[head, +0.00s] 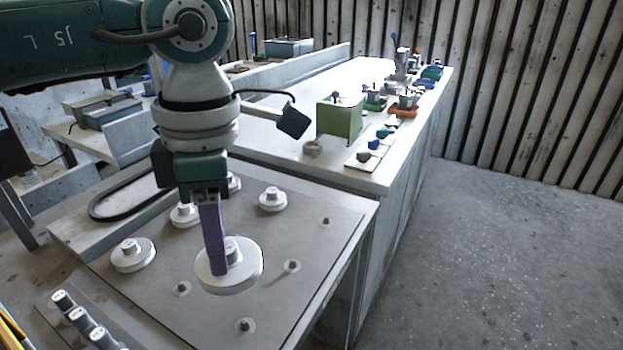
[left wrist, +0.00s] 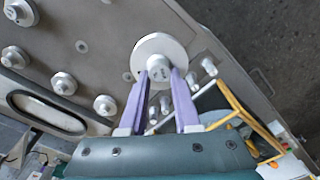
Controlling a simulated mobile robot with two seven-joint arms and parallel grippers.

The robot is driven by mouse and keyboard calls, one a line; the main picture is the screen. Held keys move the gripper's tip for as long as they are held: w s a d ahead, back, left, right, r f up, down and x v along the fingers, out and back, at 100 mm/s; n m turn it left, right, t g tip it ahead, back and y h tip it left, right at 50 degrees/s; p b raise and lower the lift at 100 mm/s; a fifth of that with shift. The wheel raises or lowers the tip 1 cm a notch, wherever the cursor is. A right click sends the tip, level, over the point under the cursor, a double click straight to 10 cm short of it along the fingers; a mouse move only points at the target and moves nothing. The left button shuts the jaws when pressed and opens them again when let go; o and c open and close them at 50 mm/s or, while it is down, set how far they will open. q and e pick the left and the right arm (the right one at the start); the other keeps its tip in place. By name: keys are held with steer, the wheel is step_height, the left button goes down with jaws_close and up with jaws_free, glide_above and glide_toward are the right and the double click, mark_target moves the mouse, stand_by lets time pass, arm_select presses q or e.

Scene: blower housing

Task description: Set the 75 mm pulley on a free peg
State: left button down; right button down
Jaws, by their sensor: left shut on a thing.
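My left gripper (head: 217,268) has purple fingers and is shut on the hub of a large white pulley (head: 246,279). The pulley is held about level over the front middle of the grey board (head: 170,315); I cannot tell how high. In the left wrist view the pulley (left wrist: 158,46) shows beyond the two fingertips (left wrist: 160,76), its hub between them. Bare pegs stand on the board: right back (head: 326,221), right of the pulley (head: 293,266), left of it (head: 182,289) and near the front (head: 245,325). My right gripper is not in view.
Smaller white pulleys sit on the board, at the back (head: 272,201), left (head: 133,256) and behind my gripper (head: 184,217). Several grey cylinders (head: 82,321) stand at front left. A bench with a green box (head: 341,118) is behind; the floor at right is clear.

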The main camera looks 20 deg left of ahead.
arm_select(q)
step_height(320, 180, down, 10)
steer(key=b, duration=0.7)
steer(key=shift+r, duration=0.1)
steer(key=shift+f+b, duration=0.35)
steer(key=shift+b, duration=0.15)
stand_by(0.6)
steer(key=shift+f+b, duration=0.4)
steer(key=shift+f, duration=0.15)
steer(key=shift+f+b, duration=0.35)
steer(key=shift+b, duration=0.15)
steer(key=c, duration=0.5)
jaws_free()
steer(key=shift+c, duration=0.2)
